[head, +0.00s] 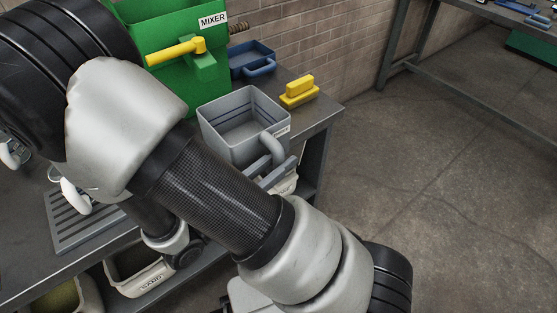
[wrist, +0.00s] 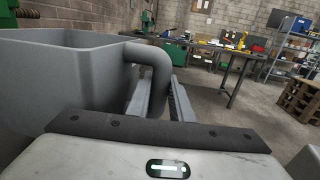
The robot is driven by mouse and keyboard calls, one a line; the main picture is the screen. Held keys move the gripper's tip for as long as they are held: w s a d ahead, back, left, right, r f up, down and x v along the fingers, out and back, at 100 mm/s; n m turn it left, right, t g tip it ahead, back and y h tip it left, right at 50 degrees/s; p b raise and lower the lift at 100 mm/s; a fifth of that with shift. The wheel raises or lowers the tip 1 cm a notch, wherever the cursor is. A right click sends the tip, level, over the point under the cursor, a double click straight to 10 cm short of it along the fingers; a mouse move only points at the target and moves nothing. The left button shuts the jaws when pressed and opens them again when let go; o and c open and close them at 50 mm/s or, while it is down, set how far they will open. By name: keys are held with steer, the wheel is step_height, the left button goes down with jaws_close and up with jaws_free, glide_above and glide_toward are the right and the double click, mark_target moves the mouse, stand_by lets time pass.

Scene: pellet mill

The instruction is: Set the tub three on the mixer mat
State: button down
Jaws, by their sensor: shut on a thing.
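A grey square tub (head: 213,122) with a side handle stands upright and open at the top, near the bench's right end in the head view. Its small label is too small to read surely. The tub (wrist: 60,80) fills the left of the wrist view, with its handle (wrist: 154,62) on its right. My gripper (head: 270,176) is shut on this handle; its fingers (wrist: 160,98) lie either side of it in the wrist view. I cannot tell whether the tub touches the bench. The green mixer (head: 170,25), labelled MIXER, stands behind it. I cannot make out the mixer mat for sure.
A blue tray (head: 250,62) and a yellow block-like object (head: 299,92) sit behind the tub by the brick wall. A grey slatted piece (head: 72,232) lies on the bench (head: 30,270) at left. Labelled bins (head: 150,281) are below. Floor right is clear.

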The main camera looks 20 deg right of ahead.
steer(key=shift+r, duration=0.15)
step_height(320, 180, down, 4)
steer(key=b, duration=0.2)
steer(key=shift+f+b, duration=0.2)
steer(key=shift+b, duration=0.2)
steer(key=w, duration=0.1)
steer(key=w+a+p, duration=0.1)
steer(key=w, duration=0.1)
steer(key=shift+w+r, duration=0.1)
steer(key=shift+r, duration=0.1)
steer(key=shift+w+a+p, duration=0.15)
steer(key=shift+w+a, duration=0.35)
steer(key=shift+w, duration=1.05)
steer(key=shift+w+a+p, duration=0.1)
steer(key=shift+w+a, duration=0.4)
steer(key=shift+w, duration=1.05)
steer(key=shift+w+a+p, duration=0.15)
steer(key=shift+w+a, duration=0.35)
steer(key=shift+w, duration=1.05)
steer(key=shift+f, duration=0.6)
steer(key=shift+c, duration=1.5)
jaws_free()
